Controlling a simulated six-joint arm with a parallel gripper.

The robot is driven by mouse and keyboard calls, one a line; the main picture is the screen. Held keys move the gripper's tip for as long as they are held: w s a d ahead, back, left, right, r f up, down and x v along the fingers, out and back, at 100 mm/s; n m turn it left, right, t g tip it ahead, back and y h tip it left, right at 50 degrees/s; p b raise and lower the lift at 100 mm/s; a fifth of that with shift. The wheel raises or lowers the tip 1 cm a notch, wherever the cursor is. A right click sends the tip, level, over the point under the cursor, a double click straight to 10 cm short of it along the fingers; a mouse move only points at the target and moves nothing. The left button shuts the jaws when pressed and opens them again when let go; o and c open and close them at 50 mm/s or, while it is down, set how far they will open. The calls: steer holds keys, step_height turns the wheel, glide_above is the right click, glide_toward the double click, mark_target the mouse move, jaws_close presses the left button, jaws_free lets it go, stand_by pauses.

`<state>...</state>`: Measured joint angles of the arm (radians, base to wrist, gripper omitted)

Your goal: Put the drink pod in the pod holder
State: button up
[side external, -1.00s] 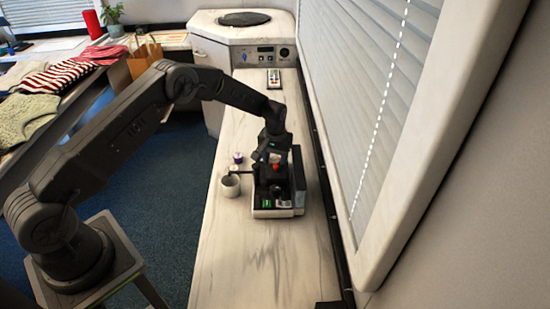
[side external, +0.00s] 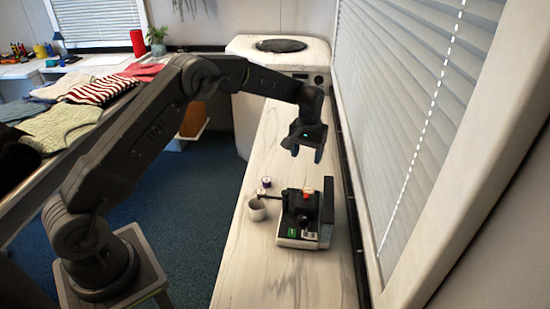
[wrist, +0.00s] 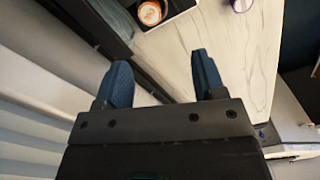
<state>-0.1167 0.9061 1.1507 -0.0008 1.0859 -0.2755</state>
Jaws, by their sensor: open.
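An orange-topped drink pod (side external: 308,193) sits on the dark upper part of the coffee machine (side external: 305,238). In the wrist view its round orange lid (wrist: 150,12) shows at the top edge, ringed by black, apparently in the pod holder; how deep it sits I cannot tell. My gripper (side external: 306,153) is above and beyond the machine, clear of the pod. Its two blue fingers stand apart with nothing between them, as the wrist view (wrist: 160,78) shows.
A grey cup (side external: 257,211) stands left of the machine near the counter edge. A white-and-purple pod (side external: 266,182) stands behind it. A dark handle juts left from the machine. Window blinds (side external: 390,100) border the right. The counter (side external: 245,275) is clear in front.

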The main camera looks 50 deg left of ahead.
steer(key=s+d+r+m+t, duration=0.1)
steer(key=s+d+r, duration=0.1)
steer(key=s+r, duration=0.6)
steer(key=s+d+r+m+t, duration=0.1)
steer(key=s+d+r+t, duration=0.1)
steer(key=s+r, duration=0.65)
steer(key=s+d+r+m+t, duration=0.1)
steer(key=s, duration=0.9)
steer(key=s+d+r+m+t, duration=0.1)
steer(key=s, duration=0.9)
steer(key=shift+d+r+m+t, duration=0.3)
steer(key=shift+r, duration=0.1)
